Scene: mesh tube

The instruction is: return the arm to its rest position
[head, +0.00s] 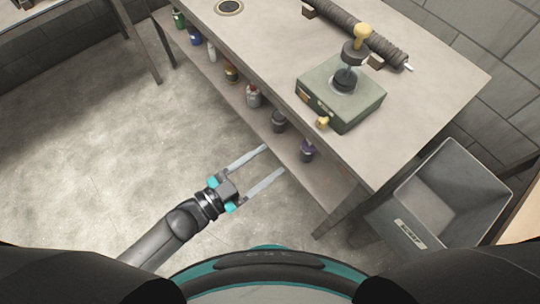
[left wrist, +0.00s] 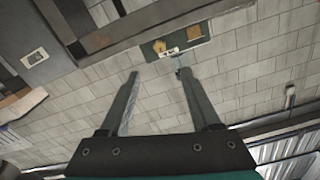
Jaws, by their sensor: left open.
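My left gripper (head: 257,171) reaches in from the lower left of the head view, over the floor beside the table's lower shelf. Its two long fingers are apart, with nothing between them. The left wrist view also shows the left gripper (left wrist: 157,82) open and empty, against a block wall with a dark green board (left wrist: 173,42). My right gripper is in neither view.
A workbench (head: 420,110) carries a green box device (head: 340,98) with a knobbed post and a dark ribbed roll (head: 360,33). Several bottles and jars stand on its lower shelf (head: 235,85). A grey bin (head: 450,195) stands right. The floor (head: 90,130) at left is clear.

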